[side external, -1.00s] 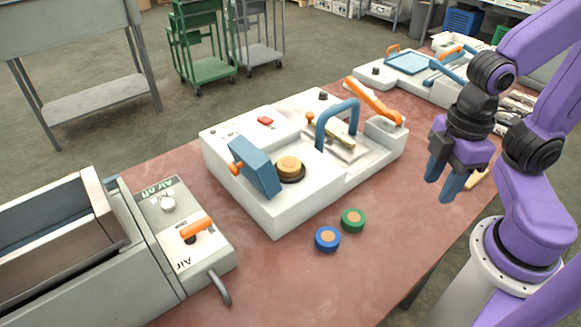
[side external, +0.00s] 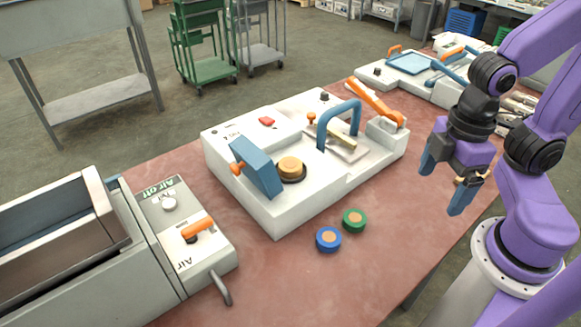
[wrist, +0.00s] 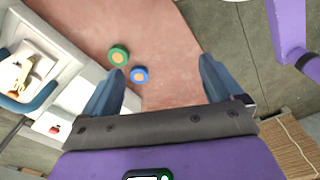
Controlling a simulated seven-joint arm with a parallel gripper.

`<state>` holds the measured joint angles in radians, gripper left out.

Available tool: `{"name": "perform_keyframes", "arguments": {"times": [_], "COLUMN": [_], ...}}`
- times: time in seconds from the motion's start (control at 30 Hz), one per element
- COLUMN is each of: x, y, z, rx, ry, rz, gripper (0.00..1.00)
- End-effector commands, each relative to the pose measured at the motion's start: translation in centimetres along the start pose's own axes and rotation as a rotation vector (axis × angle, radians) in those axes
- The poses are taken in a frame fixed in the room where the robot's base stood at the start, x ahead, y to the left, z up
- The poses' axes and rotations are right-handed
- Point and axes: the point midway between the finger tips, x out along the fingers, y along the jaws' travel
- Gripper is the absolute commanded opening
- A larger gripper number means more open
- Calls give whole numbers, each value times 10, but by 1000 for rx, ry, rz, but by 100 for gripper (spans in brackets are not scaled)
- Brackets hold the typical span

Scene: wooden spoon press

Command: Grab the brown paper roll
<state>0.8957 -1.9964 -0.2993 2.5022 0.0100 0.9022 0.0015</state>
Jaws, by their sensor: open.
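A tan-brown round roll (side external: 291,168) sits in a dark ring on the white press machine (side external: 290,218), beside a blue tilted block. It is the only brown roll-like thing I make out; I cannot tell if it is paper. A blue-rimmed roll (side external: 328,239) and a green-rimmed roll (side external: 354,220), both with brown centres, lie on the table in front of the press. My gripper (side external: 444,188) is open and empty above the right part of the table, right of the press. In the wrist view, the green roll (wrist: 119,55) and blue roll (wrist: 139,75) show between the fingers (wrist: 161,75).
A grey machine (side external: 205,255) with an orange lever stands at the left. A second white device (side external: 440,92) stands behind, at the upper right. The red-brown table (side external: 385,255) is clear around the two small rolls. A blue arch handle (side external: 322,125) rises from the press.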

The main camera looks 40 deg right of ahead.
Motion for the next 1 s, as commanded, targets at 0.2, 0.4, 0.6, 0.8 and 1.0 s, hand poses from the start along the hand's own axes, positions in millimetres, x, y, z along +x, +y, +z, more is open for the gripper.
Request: {"name": "perform_keyframes", "arguments": {"times": [0.2,0.4,0.6,0.8,1.0], "x": [22,54,88,118,130], "y": [-29,-57,-53,-20,30], "z": [-38,-94,-135,-155,-151], "rx": [84,295,544,771,916], "ry": [89,238,390,563,771], "rz": [-109,-206,-179,-20,253], "gripper": [93,93,93,93,93]}}
